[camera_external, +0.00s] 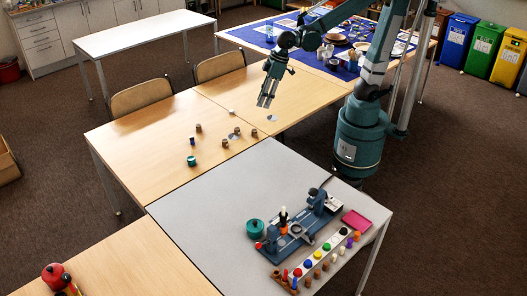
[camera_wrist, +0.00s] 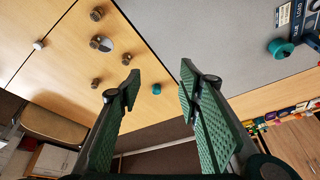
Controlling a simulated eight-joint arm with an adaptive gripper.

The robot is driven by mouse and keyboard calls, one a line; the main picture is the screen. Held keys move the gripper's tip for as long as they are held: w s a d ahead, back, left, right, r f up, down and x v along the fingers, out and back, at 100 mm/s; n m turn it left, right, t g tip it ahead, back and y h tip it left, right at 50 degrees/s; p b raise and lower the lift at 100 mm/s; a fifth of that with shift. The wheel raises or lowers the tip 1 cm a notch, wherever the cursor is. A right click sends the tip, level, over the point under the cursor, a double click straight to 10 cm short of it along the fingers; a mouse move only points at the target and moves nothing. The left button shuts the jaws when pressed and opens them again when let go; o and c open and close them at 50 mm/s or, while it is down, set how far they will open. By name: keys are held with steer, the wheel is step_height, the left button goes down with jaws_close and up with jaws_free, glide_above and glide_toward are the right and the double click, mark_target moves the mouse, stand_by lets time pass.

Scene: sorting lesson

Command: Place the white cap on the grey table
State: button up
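A small white piece (camera_external: 231,110), which looks like the white cap, lies on the wooden table (camera_external: 150,150) among brown pieces. It also shows at the left of the wrist view (camera_wrist: 38,44). The grey table (camera_external: 190,215) stands in front and shows at the upper right of the wrist view (camera_wrist: 220,40). My gripper (camera_external: 266,103) hangs above the wooden table, to the right of the white piece. In the wrist view my gripper (camera_wrist: 158,85) has its fingers wide apart with nothing between them.
Several brown cylinders (camera_external: 198,128) and a teal piece (camera_external: 191,160) stand on the wooden table. The grey table carries a blue-grey device (camera_external: 300,228), a teal pot (camera_external: 255,229), a rack of coloured caps (camera_external: 318,256) and a pink tray (camera_external: 356,220). Its left part is clear.

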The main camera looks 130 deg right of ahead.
steer(key=d+f+m+g, duration=0.1)
steer(key=d+f+m, duration=0.15)
steer(key=d, duration=0.85)
steer(key=m+g+y, duration=0.2)
steer(key=m+g, duration=0.1)
steer(key=m, duration=0.4)
glide_toward(231, 112)
steer(key=shift+s+d, duration=0.3)
steer(key=shift+s, duration=0.1)
steer(key=shift+s+d+f, duration=0.2)
steer(key=shift+s+f, duration=0.05)
steer(key=shift+f, duration=1.3)
steer(key=shift+f, duration=0.1)
